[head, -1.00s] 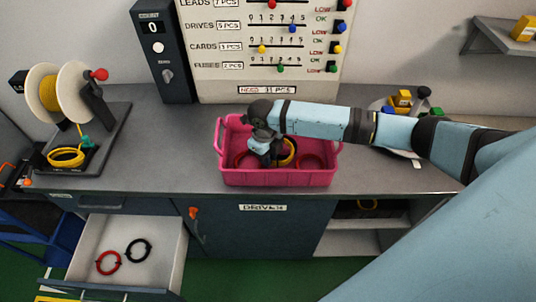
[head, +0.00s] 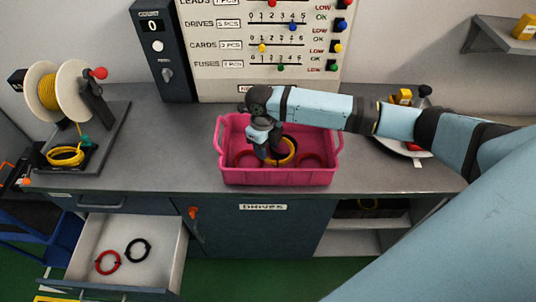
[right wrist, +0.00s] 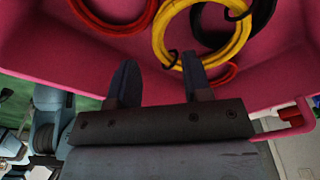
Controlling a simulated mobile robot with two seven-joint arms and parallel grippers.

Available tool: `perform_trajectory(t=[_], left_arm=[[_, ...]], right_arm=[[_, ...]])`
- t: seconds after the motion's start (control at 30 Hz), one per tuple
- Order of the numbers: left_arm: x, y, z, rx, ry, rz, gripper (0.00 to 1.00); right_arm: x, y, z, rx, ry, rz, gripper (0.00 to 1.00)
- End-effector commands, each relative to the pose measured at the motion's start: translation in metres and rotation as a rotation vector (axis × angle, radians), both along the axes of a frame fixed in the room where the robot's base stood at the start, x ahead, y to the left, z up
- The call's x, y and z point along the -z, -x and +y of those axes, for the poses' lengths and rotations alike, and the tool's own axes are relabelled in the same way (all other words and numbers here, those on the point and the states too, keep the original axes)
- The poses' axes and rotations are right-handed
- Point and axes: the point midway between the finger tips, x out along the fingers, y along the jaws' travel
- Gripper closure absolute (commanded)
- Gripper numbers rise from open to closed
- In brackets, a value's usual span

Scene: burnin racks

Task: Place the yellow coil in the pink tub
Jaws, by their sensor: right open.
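A yellow coil (head: 284,152) is inside the pink tub (head: 275,178) on the worktop, resting among red coils and a black one. It also shows in the right wrist view (right wrist: 240,42), just beyond my fingertips. My right gripper (head: 268,155) is over the tub, pointing down into it. In the right wrist view my right gripper (right wrist: 157,70) has its fingers apart with nothing clamped between them. The right finger overlaps the coil's near edge in the picture; I cannot tell whether they touch. My left gripper is not in view.
Another yellow coil (head: 65,157) lies by the spool stand (head: 60,92) at left. An open drawer (head: 95,232) holds a red and a black coil. A plate (head: 402,147) with small items stands right of the tub. A panel (head: 262,30) stands behind.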

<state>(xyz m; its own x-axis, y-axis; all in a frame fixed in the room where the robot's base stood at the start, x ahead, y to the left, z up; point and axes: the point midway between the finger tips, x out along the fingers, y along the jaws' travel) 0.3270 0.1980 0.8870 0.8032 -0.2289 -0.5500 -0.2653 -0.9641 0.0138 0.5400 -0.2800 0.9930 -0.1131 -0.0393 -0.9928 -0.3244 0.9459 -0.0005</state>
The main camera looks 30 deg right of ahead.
Motion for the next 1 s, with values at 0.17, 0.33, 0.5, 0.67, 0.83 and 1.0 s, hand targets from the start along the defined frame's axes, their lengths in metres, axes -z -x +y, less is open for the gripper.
perform_trajectory(t=[0.17, 0.33, 0.5, 0.67, 0.83, 1.0], left_arm=[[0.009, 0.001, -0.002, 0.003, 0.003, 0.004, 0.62], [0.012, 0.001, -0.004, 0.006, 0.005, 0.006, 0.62], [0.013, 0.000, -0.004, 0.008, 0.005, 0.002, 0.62], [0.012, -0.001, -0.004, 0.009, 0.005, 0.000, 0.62], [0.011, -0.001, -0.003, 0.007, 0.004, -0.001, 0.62], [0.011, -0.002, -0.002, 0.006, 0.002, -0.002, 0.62]], right_arm=[[-0.039, -0.005, 0.001, -0.001, -0.001, -0.005, 0.55], [-0.068, -0.009, 0.003, 0.000, 0.000, -0.003, 0.55], [-0.081, -0.010, 0.003, 0.000, 0.000, 0.000, 0.55], [-0.084, -0.010, 0.003, 0.000, 0.000, 0.000, 0.55], [-0.083, -0.010, 0.003, 0.000, -0.001, 0.000, 0.55], [-0.083, -0.010, 0.003, 0.000, -0.001, 0.000, 0.55]])
